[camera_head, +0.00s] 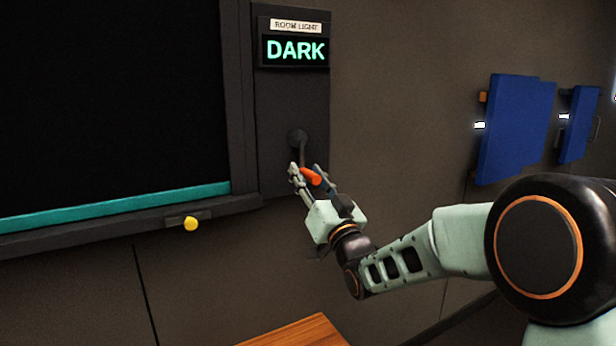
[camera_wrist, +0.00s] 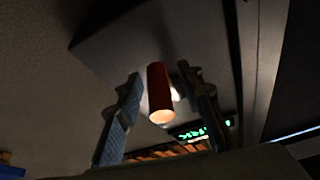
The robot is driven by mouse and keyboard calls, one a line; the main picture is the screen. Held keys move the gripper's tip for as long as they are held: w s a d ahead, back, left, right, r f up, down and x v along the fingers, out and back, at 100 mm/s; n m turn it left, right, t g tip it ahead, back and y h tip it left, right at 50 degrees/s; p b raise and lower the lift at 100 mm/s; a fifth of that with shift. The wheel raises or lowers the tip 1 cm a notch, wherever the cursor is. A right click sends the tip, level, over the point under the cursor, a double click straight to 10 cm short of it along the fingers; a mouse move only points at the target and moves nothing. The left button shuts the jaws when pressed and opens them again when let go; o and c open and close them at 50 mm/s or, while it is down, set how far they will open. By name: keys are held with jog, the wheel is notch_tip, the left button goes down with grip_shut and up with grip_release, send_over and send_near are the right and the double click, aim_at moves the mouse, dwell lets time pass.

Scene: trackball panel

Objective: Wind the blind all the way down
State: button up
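The dark blind (camera_head: 105,95) covers the window, and its teal bottom bar (camera_head: 115,207) lies along the lower part of the frame, close to the sill. The crank (camera_head: 298,140) is on the dark panel right of the window, with its arm hanging down and an orange handle (camera_head: 312,177). My gripper (camera_head: 304,172) is at the handle. In the wrist view, the handle (camera_wrist: 160,95) stands between the two fingers of my gripper (camera_wrist: 160,72), with visible gaps on both sides. The fingers are open. The display (camera_head: 296,50) reads DARK in green.
A yellow knob (camera_head: 191,223) sits on a small bracket at the sill. Blue panels (camera_head: 515,130) are mounted on the wall at right. A wooden surface (camera_head: 295,332) shows at the bottom. The wall between the crank panel and the blue panels is bare.

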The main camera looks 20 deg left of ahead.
jog(key=v, duration=1.2)
